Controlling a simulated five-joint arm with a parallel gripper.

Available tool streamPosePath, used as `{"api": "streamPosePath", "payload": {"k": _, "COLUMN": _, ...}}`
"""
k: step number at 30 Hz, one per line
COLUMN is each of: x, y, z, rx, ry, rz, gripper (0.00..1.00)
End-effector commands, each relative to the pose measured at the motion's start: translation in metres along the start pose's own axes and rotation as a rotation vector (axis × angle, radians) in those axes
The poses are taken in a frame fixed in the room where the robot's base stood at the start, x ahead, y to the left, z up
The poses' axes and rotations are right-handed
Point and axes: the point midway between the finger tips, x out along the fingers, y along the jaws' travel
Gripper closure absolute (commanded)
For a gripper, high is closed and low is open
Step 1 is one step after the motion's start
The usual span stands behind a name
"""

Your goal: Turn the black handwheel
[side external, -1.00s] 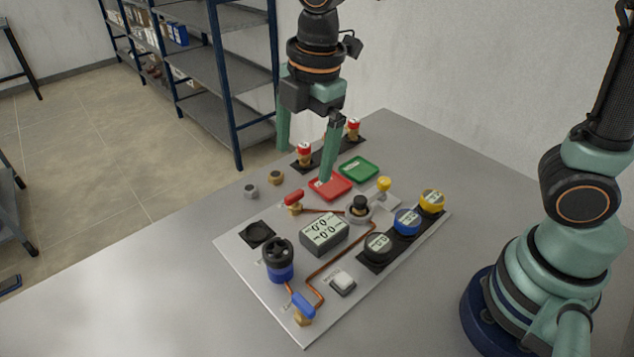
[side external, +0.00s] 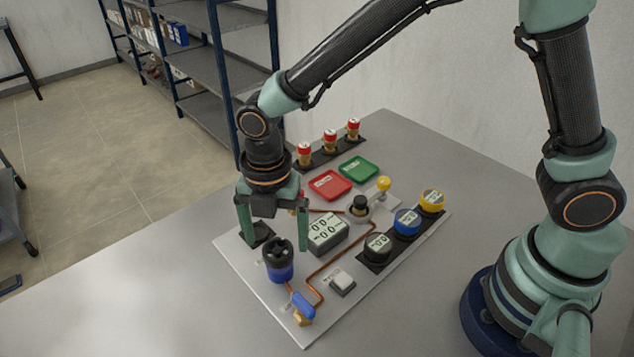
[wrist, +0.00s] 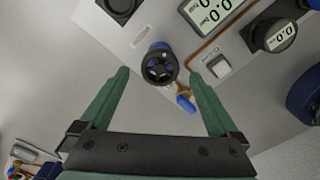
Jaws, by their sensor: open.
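The black handwheel (side external: 279,252) sits on a blue and black body at the left front of the grey panel. In the wrist view the spoked black handwheel (wrist: 160,66) shows between the two fingertips, near their ends. My gripper (side external: 277,246) is open, with its green fingers pointing down and spread wide at the handwheel. The wrist view shows the open gripper (wrist: 160,74) empty, with a gap on both sides of the wheel. I see no finger touching the wheel, and cannot tell its exact height above it.
A blue-handled valve (side external: 304,304) stands just in front of the handwheel. A display box (side external: 325,234) is to its right, close to one finger. A black square pad (side external: 258,232) lies behind. Labelled knobs (side external: 406,222) line the right side. The table's left front is clear.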

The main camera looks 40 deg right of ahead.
Motion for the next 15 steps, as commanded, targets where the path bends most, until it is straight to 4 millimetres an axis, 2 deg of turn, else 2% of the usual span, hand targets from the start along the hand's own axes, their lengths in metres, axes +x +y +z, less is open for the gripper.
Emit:
{"api": "streamPosePath", "payload": {"k": 3, "x": 0.016, "y": 0.0, "z": 0.0, "rx": 0.001, "ry": 0.0, "rz": -0.002, "gripper": 0.03}}
{"api": "streamPosePath", "payload": {"k": 6, "x": 0.022, "y": 0.0, "z": 0.0, "rx": 0.001, "ry": 0.0, "rz": -0.001, "gripper": 0.03}}
{"api": "streamPosePath", "payload": {"k": 15, "x": 0.026, "y": 0.0, "z": 0.0, "rx": 0.001, "ry": 0.0, "rz": 0.001, "gripper": 0.03}}
